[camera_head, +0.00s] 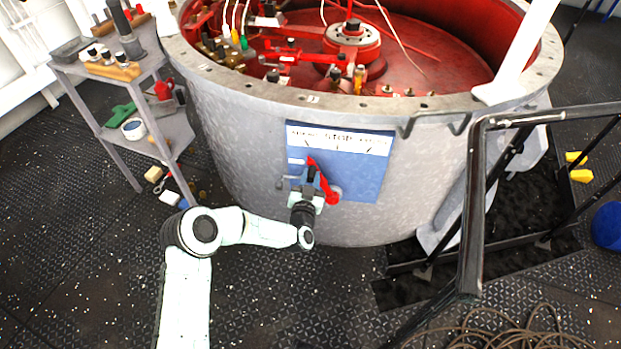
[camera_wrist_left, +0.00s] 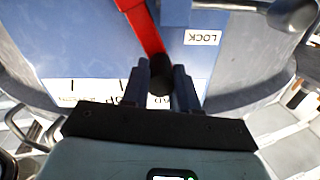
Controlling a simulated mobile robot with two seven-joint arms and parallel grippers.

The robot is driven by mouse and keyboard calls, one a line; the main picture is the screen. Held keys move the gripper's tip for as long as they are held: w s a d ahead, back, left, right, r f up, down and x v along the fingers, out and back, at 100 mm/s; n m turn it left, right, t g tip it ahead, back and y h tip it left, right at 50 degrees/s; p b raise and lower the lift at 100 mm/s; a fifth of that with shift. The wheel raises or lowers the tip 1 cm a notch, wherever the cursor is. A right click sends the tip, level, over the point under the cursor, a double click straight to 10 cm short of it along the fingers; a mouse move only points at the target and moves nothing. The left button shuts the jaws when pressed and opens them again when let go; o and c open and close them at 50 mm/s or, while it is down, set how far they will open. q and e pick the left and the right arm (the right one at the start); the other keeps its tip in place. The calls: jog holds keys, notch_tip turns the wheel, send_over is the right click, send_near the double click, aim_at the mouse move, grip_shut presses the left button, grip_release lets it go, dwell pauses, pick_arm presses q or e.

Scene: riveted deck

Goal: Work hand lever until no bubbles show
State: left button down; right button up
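The hand lever (camera_head: 331,194) is red and sits on a blue panel (camera_head: 362,181) on the side of a round grey tank. In the left wrist view the lever (camera_wrist_left: 143,25) ends in a black knob (camera_wrist_left: 160,82) between the two fingers. My left gripper (camera_head: 311,175) is at the lever in front of the panel; its fingers (camera_wrist_left: 161,85) appear closed against both sides of the knob. The panel carries a white strip with marks, reading STOP in the middle, and a small LOCK label (camera_wrist_left: 202,38). I can make out no bubbles. My right gripper is not in view.
The open tank (camera_head: 235,120) has a red interior with valves and fittings. A grey shelf cart (camera_head: 113,150) with tools stands at left. A black handrail (camera_head: 474,200) and steps are at right, with coiled hose (camera_head: 500,335) on the floor at lower right.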

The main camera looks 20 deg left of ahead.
pick_arm(q)
jog(key=shift+d, duration=0.1)
jog(key=w+d+m, duration=0.3)
jog(key=d+m, duration=0.6)
jog(key=d, duration=0.4)
jog(key=shift+w+d, duration=0.2)
jog(key=shift+w, duration=0.2)
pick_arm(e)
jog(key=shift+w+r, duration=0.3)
pick_arm(q)
jog(key=c, duration=0.9)
grip_release()
jog(key=shift+o, duration=0.2)
jog(key=shift+a, duration=0.15)
